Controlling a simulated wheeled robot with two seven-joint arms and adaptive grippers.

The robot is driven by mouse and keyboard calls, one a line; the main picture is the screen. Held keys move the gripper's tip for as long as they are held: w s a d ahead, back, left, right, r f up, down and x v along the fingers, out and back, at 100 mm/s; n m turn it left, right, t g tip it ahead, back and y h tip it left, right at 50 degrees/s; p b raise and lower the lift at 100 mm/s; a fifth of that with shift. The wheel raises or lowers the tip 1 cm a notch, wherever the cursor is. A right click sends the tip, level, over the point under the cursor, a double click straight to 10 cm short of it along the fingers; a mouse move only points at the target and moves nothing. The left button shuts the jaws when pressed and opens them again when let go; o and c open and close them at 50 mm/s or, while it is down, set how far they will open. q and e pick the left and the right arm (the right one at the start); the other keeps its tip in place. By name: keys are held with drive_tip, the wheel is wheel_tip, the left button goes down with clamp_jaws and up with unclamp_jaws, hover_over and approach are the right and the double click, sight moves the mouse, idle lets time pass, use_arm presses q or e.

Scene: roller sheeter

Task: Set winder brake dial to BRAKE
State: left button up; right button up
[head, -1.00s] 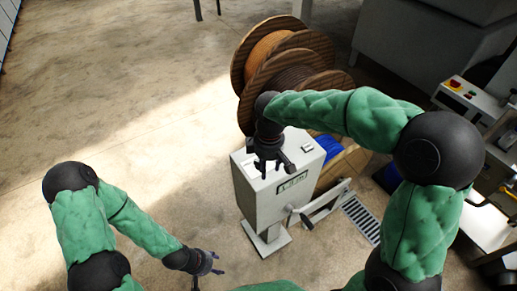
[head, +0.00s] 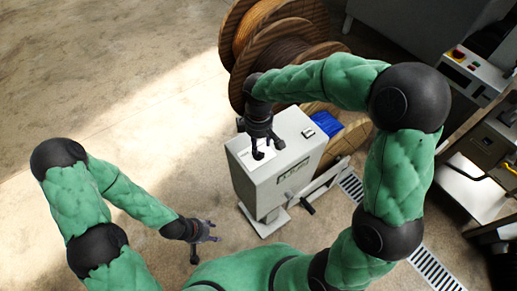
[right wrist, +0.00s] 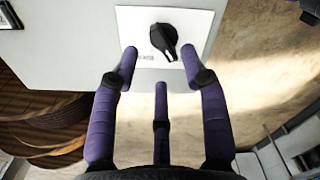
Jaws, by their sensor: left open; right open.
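The winder brake dial (right wrist: 164,38) is a black knob on a white plate (right wrist: 198,22) on top of the grey winder cabinet (head: 262,190). In the right wrist view its narrow end points down and slightly right. Small dark lettering sits left of that end, partly blurred. My right gripper (right wrist: 158,68) is open, its fingers spread just short of the dial and not visibly touching it. In the head view the right gripper (head: 261,143) hangs over the plate and partly covers it. My left gripper (head: 205,232) is open and empty, low and left of the cabinet.
Wooden cable reels (head: 290,50) stand behind the cabinet. A crank handle (head: 307,208) sticks out at its front right. A control bench (head: 470,75) stands at the right. The floor at left is open.

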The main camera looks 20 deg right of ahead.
drive_tip(key=shift+s+f+b, duration=0.1)
drive_tip(key=shift+f+b, duration=0.25)
drive_tip(key=shift+f, duration=1.7)
clamp_jaws()
